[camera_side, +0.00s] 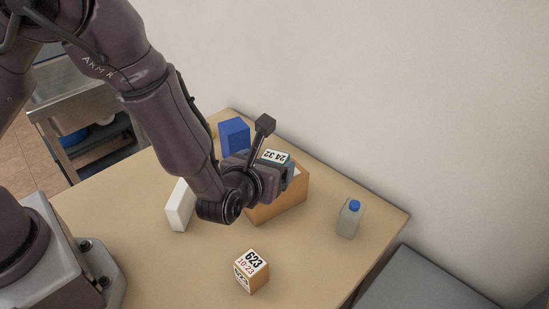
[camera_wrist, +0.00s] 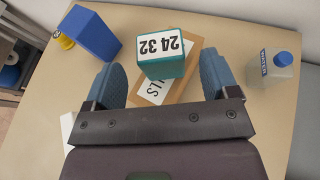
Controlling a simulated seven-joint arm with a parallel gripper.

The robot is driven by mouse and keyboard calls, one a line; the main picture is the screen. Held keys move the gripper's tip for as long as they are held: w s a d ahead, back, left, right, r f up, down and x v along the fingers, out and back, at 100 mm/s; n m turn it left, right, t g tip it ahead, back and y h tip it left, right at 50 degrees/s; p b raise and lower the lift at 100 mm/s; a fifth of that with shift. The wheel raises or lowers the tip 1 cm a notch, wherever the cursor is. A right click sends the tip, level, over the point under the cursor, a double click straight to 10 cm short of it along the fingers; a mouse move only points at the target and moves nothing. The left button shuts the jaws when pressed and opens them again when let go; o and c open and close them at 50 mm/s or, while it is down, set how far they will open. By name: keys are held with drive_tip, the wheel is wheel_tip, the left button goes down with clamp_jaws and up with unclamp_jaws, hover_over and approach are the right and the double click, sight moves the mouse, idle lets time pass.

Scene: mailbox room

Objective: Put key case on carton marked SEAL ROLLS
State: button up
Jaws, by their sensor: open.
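A brown carton (camera_side: 290,203) stands on the table by the wall. In the wrist view the carton (camera_wrist: 194,72) has a white label on top, partly covered, with the letters "LLS" readable. A teal box (camera_wrist: 162,69) with a white "24 32" label sits on the carton; it also shows in the side view (camera_side: 277,160). It may be the key case, but no name is readable on it. My gripper (camera_wrist: 162,82) is open, its blue fingers apart on either side of the teal box. In the side view, my wrist hides part of the carton.
A blue box (camera_side: 234,137) stands behind my wrist, with a yellow item (camera_wrist: 65,41) beside it. A white block (camera_side: 179,205) is at left. A bottle with a blue cap (camera_side: 349,218) stands at right. A cube marked "623" (camera_side: 252,271) is at the front.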

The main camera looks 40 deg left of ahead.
drive_tip(key=v, duration=0.6)
drive_tip(key=s+a+r+n+g+y, duration=0.1)
drive_tip(key=s+a+r+n+g, duration=0.3)
drive_tip(key=a+r+n, duration=0.35)
drive_tip(key=s+a+r+n+g+y, duration=0.25)
drive_tip(key=a+r+n+g, duration=0.2)
drive_tip(key=a+n, duration=0.5)
drive_tip(key=s+d+r+n+t+h, duration=0.1)
drive_tip(key=s+d+r+n+h, duration=0.1)
drive_tip(key=s+r+n+h, duration=0.5)
drive_tip(key=s+n+h, duration=0.1)
drive_tip(key=s+n, duration=0.2)
drive_tip(key=n, duration=0.4)
drive_tip(key=shift+d+r+n+t, duration=0.3)
drive_tip(key=shift+d+r+t, duration=0.05)
drive_tip(key=shift+d, duration=0.05)
